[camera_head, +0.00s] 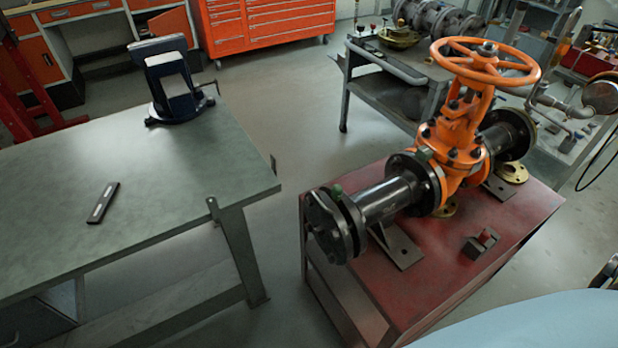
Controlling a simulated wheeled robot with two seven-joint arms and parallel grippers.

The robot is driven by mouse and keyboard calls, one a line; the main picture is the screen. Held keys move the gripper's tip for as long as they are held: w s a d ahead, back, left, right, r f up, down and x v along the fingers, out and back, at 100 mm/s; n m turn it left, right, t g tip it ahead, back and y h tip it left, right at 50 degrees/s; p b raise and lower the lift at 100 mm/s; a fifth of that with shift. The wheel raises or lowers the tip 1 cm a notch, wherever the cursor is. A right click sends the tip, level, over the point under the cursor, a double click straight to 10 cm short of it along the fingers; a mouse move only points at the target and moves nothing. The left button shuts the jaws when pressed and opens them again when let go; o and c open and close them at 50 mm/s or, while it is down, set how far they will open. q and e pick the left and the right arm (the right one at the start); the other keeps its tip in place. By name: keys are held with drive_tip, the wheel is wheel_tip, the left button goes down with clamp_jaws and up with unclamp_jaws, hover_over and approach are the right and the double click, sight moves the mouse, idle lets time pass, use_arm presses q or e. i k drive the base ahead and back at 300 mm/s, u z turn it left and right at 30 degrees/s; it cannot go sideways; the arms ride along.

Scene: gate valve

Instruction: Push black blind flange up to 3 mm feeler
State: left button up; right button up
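The black blind flange (322,228) is at the near left end of the pipe run on the red bench. It stands upright, close to the black pipe flange (352,222), with a narrow dark gap visible between them. A small green piece (337,190) shows at the top of this gap; I cannot tell whether it is the 3 mm feeler or touches both faces. The pipe (385,199) leads to the orange gate valve (462,150) with its handwheel (486,62). Neither gripper can be made out in this view.
A grey table (150,235) at left holds a dark bar (103,202) and a stand (175,90). Open floor separates them. A pale blue surface fills the lower right.

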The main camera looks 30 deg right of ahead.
sight(324, 211)
drive_tip(key=z, duration=1.5)
drive_tip(key=k, duration=0.5)
drive_tip(key=u, duration=1.5)
